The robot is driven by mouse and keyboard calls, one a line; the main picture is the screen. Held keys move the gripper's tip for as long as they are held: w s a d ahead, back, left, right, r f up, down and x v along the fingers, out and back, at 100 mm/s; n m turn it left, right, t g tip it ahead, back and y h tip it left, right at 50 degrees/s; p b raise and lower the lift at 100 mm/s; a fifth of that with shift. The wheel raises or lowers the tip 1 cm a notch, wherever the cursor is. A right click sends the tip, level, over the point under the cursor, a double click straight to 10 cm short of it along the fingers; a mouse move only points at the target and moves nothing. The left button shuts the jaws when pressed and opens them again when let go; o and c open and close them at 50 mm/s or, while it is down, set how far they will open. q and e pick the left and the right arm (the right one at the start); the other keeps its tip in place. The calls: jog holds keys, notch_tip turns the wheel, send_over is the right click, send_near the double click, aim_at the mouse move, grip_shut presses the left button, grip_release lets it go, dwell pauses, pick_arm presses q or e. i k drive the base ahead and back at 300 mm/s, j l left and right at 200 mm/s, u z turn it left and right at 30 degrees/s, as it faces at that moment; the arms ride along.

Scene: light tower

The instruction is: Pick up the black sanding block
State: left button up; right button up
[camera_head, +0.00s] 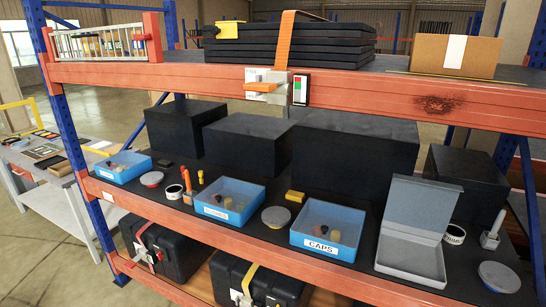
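A small dark block (163,163), which looks like the black sanding block, lies on the middle shelf. It is just right of the leftmost blue bin (124,167), in front of a big black box. It is small and dark against the dark shelf, so its details are hard to make out. Neither of my grippers shows in the head view.
The middle shelf (270,241) also holds blue bins (222,216) and (324,246), a yellow block (295,196), orange upright items, round tins, tape rolls and an open grey box (415,232). An orange beam (190,76) crosses above. Black cases (165,247) stand below.

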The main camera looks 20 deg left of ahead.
aim_at(163, 164)
jog(key=i+j+z, duration=0.1)
jog(key=j+z, duration=0.4)
jog(key=j, duration=0.9)
jog(key=k+j+z, duration=0.1)
jog(key=j+z, duration=0.35)
jog(key=j, duration=1.55)
jog(key=k+j, duration=0.15)
jog(key=j, duration=1)
jog(key=k+j, duration=0.1)
jog(key=j, duration=0.5)
jog(key=k+j+z, duration=0.1)
jog(key=j, duration=0.45)
